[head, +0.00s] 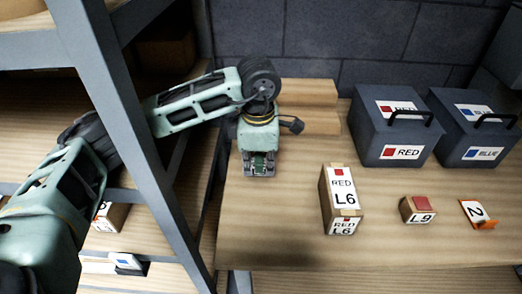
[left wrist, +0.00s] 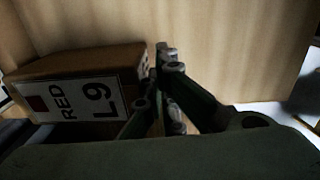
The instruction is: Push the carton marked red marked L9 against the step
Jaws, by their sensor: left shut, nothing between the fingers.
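A small brown carton marked L9 with a red patch (head: 418,210) lies on the table in the head view, right of the tall L6 carton. The left wrist view shows a carton face reading RED L9 (left wrist: 88,98), close beside the fingers. I cannot tell how this fits the gap in the head view. My left gripper (head: 258,172) points down over the left part of the table; its fingers (left wrist: 165,75) are shut with nothing between them. A pale wooden block (head: 308,92) at the back looks like the step, partly hidden by my wrist. My right gripper is not in view.
The RED L6 carton (head: 328,190) stands mid-table. A red-labelled box (head: 375,135) and a blue-labelled box (head: 465,130) with handles stand behind. An orange stand marked 2 (head: 476,214) is at right. A grey shelf post (head: 120,130) crosses before my arm. The table front is clear.

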